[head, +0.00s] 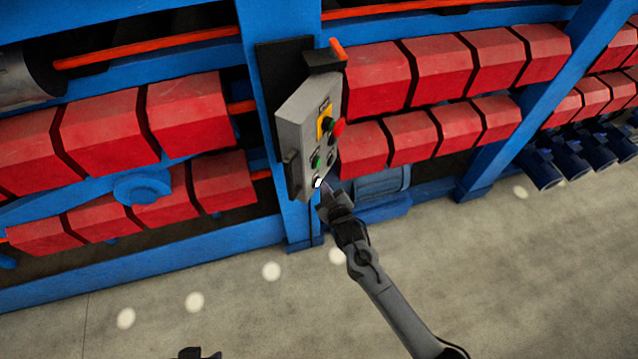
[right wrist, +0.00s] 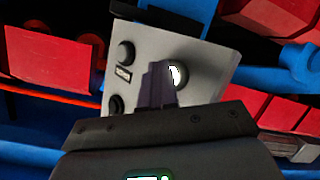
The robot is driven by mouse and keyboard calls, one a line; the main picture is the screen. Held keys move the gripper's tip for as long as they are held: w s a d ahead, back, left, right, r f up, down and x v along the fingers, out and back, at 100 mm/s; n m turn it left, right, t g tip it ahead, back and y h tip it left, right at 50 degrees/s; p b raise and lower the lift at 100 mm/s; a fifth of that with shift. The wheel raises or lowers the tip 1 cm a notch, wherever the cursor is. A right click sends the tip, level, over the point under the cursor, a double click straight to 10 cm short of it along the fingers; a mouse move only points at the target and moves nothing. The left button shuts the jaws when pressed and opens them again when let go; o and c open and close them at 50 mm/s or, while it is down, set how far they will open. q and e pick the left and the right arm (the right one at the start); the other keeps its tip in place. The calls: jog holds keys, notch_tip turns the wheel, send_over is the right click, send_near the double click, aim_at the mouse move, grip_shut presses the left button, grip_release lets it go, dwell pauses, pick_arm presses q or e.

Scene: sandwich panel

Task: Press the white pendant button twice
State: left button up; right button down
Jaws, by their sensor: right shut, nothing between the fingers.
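The grey control pendant (head: 297,112) is fixed to a blue upright post in the head view. The white button (head: 318,183) is near the bottom of its face. It also shows bright in the right wrist view (right wrist: 175,75), partly hidden behind my fingers. My right gripper (head: 326,190) is shut and empty, with its fingertips close to the white button. In the right wrist view the fingertips (right wrist: 158,72) overlap the button's left side; I cannot tell whether they touch it. My left gripper is not clearly in view.
A red button (head: 339,127), a green button (head: 316,161) and black buttons sit on the same face. Red rollers (head: 375,78) and blue frame beams (head: 150,265) flank the pendant. The concrete floor (head: 480,270) in front is clear.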

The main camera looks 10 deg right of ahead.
dwell(0.4)
jog(key=shift+s+d+p, duration=0.55)
jog(key=shift+p, duration=0.1)
jog(key=shift+d+r, duration=0.1)
jog(key=s+d+p, duration=0.3)
jog(key=shift+s+d, duration=0.2)
jog(key=shift+d, duration=0.05)
dwell(0.6)
